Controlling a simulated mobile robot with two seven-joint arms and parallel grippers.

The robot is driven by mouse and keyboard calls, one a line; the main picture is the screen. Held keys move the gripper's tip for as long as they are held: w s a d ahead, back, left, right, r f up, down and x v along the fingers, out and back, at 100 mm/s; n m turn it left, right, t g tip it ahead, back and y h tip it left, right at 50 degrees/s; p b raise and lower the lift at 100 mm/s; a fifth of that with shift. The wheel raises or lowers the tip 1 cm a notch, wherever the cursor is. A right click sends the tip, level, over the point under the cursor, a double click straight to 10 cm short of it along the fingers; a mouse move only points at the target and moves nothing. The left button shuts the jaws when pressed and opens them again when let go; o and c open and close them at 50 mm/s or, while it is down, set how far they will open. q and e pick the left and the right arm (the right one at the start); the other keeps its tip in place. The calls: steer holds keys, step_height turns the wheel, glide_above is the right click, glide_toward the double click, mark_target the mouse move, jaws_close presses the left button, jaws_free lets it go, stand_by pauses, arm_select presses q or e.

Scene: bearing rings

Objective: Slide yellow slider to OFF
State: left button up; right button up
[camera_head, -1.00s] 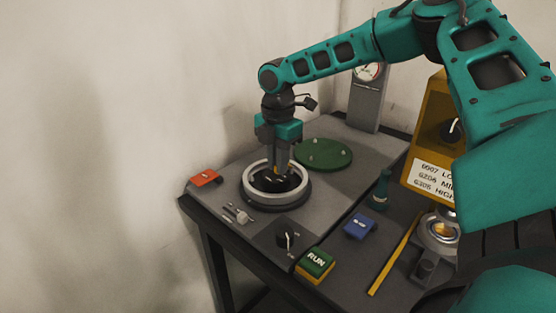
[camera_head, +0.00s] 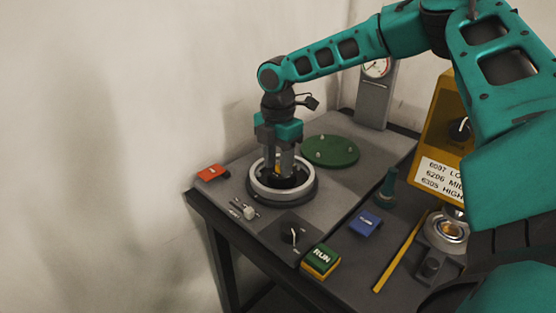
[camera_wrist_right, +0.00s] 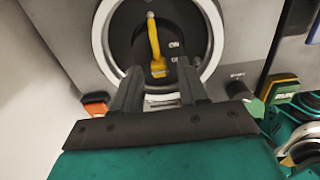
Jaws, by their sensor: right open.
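A pale ring (camera_head: 256,190) surrounds a dark round panel on the grey bench plate. In the right wrist view the ring (camera_wrist_right: 98,35) frames the dark panel (camera_wrist_right: 125,35), which carries a curved yellow strip (camera_wrist_right: 154,38) and small white lettering, only partly readable. The strip has a pale round end at the top and a wider yellow end near the fingers. My left gripper is not in view.
A gauge post (camera_head: 374,95) and a yellow stand (camera_head: 434,125) rise behind.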

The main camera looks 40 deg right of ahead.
mark_target(278, 165)
step_height(278, 165, up, 13)
steer(key=p, duration=0.2)
stand_by(0.3)
stand_by(0.3)
